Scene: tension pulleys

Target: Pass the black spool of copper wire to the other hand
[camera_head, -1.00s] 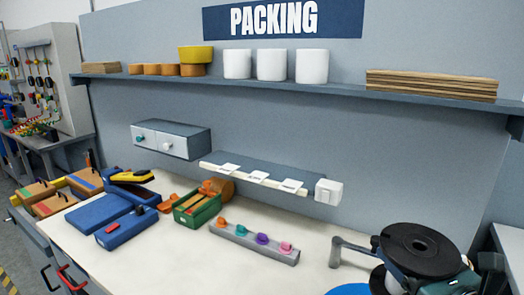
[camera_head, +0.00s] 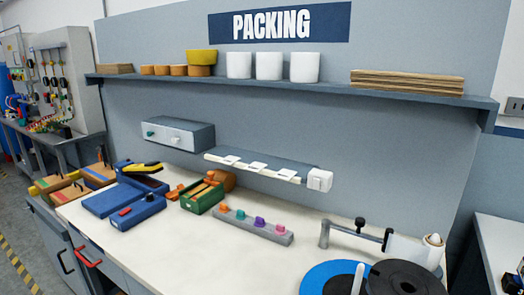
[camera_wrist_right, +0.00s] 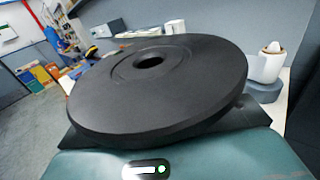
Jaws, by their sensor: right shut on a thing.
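The black spool (camera_head: 405,281) is a thick round disc with a central hole, at the bottom right edge of the head view, partly cut off. In the right wrist view the spool (camera_wrist_right: 160,90) fills the middle, slightly tilted, directly in front of my right gripper (camera_wrist_right: 165,140). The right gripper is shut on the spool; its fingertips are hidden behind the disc. No copper wire shows on the visible black face. My left gripper is in neither view.
A blue disc (camera_head: 317,279) with a white peg (camera_head: 358,279) lies beside the spool. A grey clamp arm (camera_head: 352,233) and white roll (camera_head: 418,250) stand behind it. Boxes and a grey strip of coloured knobs (camera_head: 253,226) occupy the left and middle bench. The front-centre bench (camera_head: 210,262) is clear.

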